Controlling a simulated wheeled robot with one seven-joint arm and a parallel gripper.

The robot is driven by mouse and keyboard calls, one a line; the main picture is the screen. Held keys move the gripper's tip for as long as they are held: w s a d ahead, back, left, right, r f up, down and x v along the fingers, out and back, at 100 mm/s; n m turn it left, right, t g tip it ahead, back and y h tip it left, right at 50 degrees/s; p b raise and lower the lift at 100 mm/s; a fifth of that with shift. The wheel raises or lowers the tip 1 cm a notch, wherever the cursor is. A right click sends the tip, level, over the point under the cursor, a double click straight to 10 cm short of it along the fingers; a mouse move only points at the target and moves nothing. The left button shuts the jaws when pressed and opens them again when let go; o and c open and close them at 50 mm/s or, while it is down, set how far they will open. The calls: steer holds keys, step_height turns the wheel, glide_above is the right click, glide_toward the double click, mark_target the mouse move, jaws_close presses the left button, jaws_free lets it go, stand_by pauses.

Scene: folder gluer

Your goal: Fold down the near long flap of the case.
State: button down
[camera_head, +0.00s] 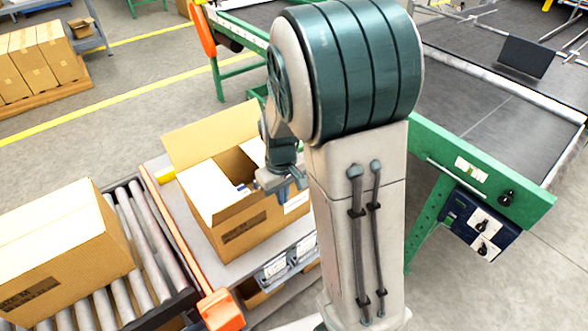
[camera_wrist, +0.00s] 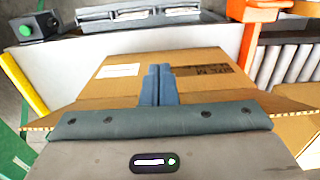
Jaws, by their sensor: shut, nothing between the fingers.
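The case (camera_head: 240,232) is an open brown carton in the middle of the head view, on a pale bed. Its far long flap (camera_head: 212,133) stands up and leans back. Bright panels inside look like the short flaps. The near wall bears dark print and a white label; it also shows in the wrist view (camera_wrist: 185,87). The near long flap (camera_wrist: 285,117) seems raised, with its cut edge partly hidden by my gripper. My gripper (camera_wrist: 160,68) is shut and empty, over the near side of the case; I cannot tell whether it touches the flap.
A closed carton (camera_head: 60,250) stands on the rollers (camera_head: 150,255) at left. A green-framed conveyor (camera_head: 490,170) is at right. Open floor lies behind left.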

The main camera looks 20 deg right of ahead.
steer(key=shift+w+a, duration=0.4)
steer(key=shift+w, duration=0.8)
steer(key=shift+w+a, duration=0.35)
steer(key=shift+w, duration=0.8)
steer(key=shift+w+a, duration=0.4)
steer(key=shift+w, duration=0.8)
